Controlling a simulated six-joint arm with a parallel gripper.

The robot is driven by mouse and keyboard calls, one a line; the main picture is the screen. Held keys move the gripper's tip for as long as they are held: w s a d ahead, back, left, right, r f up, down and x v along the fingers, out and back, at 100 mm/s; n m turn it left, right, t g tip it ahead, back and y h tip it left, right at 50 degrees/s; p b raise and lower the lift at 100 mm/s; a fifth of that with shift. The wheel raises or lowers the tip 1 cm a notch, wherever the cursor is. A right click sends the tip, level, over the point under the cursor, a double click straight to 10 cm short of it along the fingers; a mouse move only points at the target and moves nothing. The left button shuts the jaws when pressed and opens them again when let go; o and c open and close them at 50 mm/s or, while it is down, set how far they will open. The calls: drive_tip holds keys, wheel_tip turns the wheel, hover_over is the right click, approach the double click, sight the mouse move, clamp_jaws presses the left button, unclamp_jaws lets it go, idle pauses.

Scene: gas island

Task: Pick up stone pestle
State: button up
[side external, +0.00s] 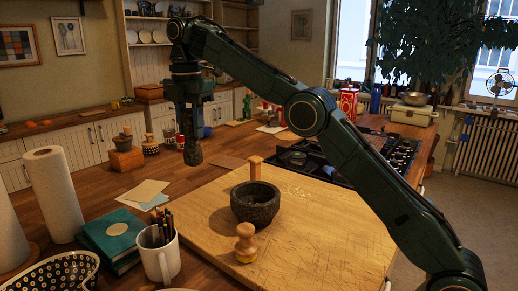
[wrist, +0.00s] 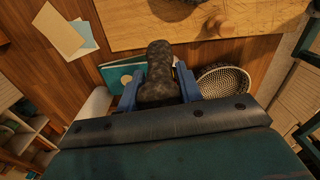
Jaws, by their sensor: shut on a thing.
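The stone pestle (side external: 193,152) is dark grey and hangs roughly upright from my gripper (side external: 190,128), well above the wooden counter in the side external view. In the wrist view the pestle (wrist: 158,62) sits between the two blue fingers of my gripper (wrist: 159,80), which are shut on it.
A wooden stamp-like piece (side external: 245,243) stands before the mortar, and a wooden handle (side external: 255,168) shows behind it. A pen mug (side external: 160,252), teal book (side external: 112,238), patterned bowl (side external: 60,272) and paper roll (side external: 52,193) crowd the left. A gas hob (side external: 320,162) lies behind the board.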

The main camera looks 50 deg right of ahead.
drive_tip(key=shift+r, duration=0.5)
drive_tip(key=shift+s, duration=0.1)
idle(0.3)
drive_tip(key=o, duration=0.6)
drive_tip(key=c, duration=0.6)
drive_tip(key=shift+d, duration=0.15)
